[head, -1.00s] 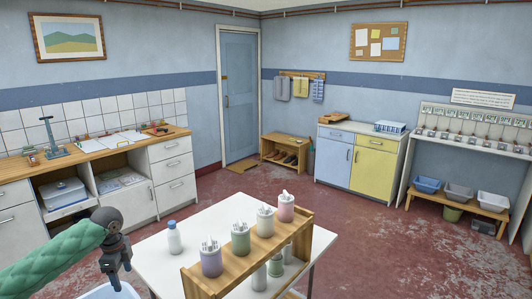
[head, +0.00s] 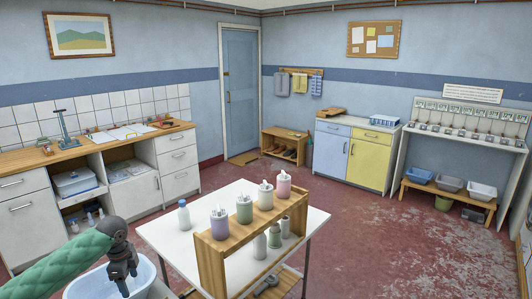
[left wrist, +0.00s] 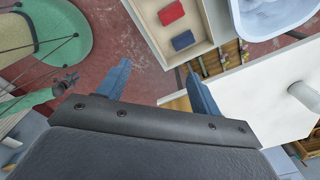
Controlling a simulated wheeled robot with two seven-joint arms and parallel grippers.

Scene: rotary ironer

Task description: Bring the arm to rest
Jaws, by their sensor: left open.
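My left gripper (head: 124,286) hangs at the end of my green-sleeved arm at the lower left of the head view, with the jaws pointing down. It appears over or in front of a pale blue-white tub (head: 148,271). In the left wrist view its two blue fingers (left wrist: 158,68) stand wide apart with nothing between them. No held object shows.
A white table (head: 157,229) with a wooden rack (head: 212,267) of several lidded jars stands right of the gripper. A white bottle (head: 184,216) stands on it. The wrist view shows a cream tray (left wrist: 150,22) holding red and blue pieces. Open red floor lies beyond the table.

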